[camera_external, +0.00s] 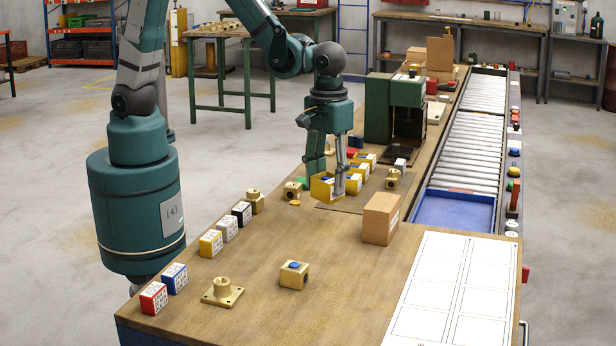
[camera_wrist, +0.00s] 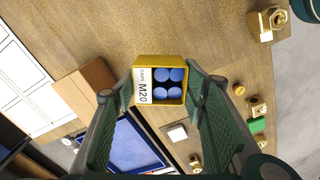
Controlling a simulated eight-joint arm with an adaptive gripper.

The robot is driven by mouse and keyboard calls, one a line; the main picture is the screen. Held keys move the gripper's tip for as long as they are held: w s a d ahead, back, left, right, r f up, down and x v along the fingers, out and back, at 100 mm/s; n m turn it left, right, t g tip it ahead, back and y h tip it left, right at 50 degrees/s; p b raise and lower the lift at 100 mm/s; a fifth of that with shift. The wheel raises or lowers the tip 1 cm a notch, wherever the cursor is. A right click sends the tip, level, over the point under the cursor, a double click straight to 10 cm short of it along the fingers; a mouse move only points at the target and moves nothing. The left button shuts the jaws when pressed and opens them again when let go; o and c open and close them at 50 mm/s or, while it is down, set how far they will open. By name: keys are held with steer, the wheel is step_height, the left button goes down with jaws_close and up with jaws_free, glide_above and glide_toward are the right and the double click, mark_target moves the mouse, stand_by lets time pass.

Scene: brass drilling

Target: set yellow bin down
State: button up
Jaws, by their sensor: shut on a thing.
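The yellow bin (camera_wrist: 160,59) is between the fingers of my gripper (camera_wrist: 160,88) in the wrist view. It holds several blue caps (camera_wrist: 168,83) and has a white label reading "CAPS M20". In the external view the yellow bin (camera_external: 319,192) is low at the bench top, upright, below my gripper (camera_external: 334,184). My gripper is shut on it, pointing down. I cannot tell whether the bin's underside touches the bench. Other yellow bins (camera_external: 367,160) stand just behind it, partly hidden by my fingers.
A cardboard box (camera_external: 380,218) stands to the right of the bin. Brass fittings (camera_external: 293,190) lie to its left. A green machine (camera_external: 393,105) stands behind, beside the roller conveyor (camera_external: 470,140). Small labelled boxes (camera_external: 211,243) line the left edge.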

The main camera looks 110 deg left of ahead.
steer(key=s+d+r+m+p, duration=0.1)
steer(key=s+d, duration=0.1)
steer(key=d, duration=0.6)
steer(key=s+d+r+m+p, duration=0.1)
steer(key=d+r+m, duration=0.1)
steer(key=d, duration=0.7)
steer(key=shift+s+d+p, duration=0.2)
steer(key=shift+s+p, duration=0.15)
steer(key=shift+f, duration=0.15)
steer(key=shift+f, duration=2.8)
steer(key=shift+f, duration=0.1)
steer(key=shift+f, duration=2)
steer(key=shift+f+b, duration=0.15)
steer(key=shift+b, duration=0.2)
steer(key=o, duration=0.9)
steer(key=shift+r, duration=0.2)
